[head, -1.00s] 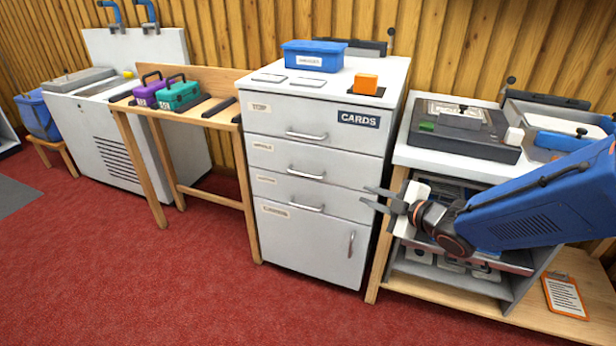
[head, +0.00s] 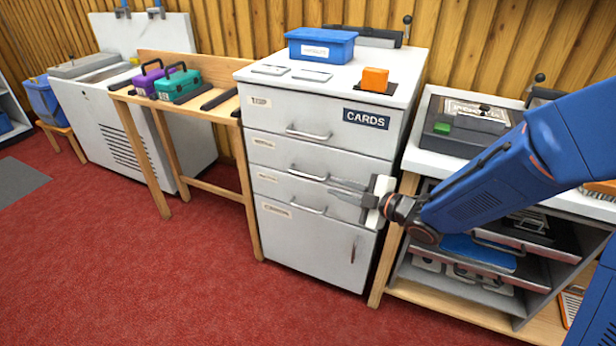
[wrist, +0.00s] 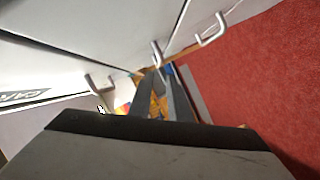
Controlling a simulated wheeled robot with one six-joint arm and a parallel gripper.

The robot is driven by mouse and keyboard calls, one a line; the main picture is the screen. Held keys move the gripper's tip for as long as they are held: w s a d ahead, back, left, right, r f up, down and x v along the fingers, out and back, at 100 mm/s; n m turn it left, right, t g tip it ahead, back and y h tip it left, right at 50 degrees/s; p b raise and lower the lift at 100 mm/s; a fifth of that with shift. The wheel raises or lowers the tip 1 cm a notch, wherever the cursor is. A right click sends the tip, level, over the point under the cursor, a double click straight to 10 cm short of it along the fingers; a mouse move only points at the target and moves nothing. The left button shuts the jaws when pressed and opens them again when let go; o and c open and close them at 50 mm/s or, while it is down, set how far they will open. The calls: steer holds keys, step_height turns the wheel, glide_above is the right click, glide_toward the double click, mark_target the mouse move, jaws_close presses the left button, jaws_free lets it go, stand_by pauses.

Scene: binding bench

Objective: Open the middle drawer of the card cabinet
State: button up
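The white card cabinet (head: 330,245) stands in the middle of the head view with its drawers shut. The middle drawer (head: 268,157) has a bar handle (head: 306,175), below the top drawer's handle (head: 308,134) and above a third handle (head: 308,209). My gripper (head: 331,187) is open and empty in front of the cabinet, its fingers pointing left near the right end of the middle handle. In the wrist view the middle handle (wrist: 157,52) shows just beyond the fingertips (wrist: 159,76). Whether they touch is unclear.
A blue box (head: 320,46) and an orange block (head: 375,79) sit on the cabinet top. A wooden table (head: 215,113) with purple and teal cases stands left, and a shelved bench (head: 412,160) stands right. Red floor (head: 180,280) is clear in front.

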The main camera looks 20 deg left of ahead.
mark_target(311, 178)
steer(key=x, duration=1.2)
steer(key=shift+w+a, duration=0.1)
steer(key=shift+w, duration=0.05)
steer(key=shift+c, duration=0.3)
jaws_close()
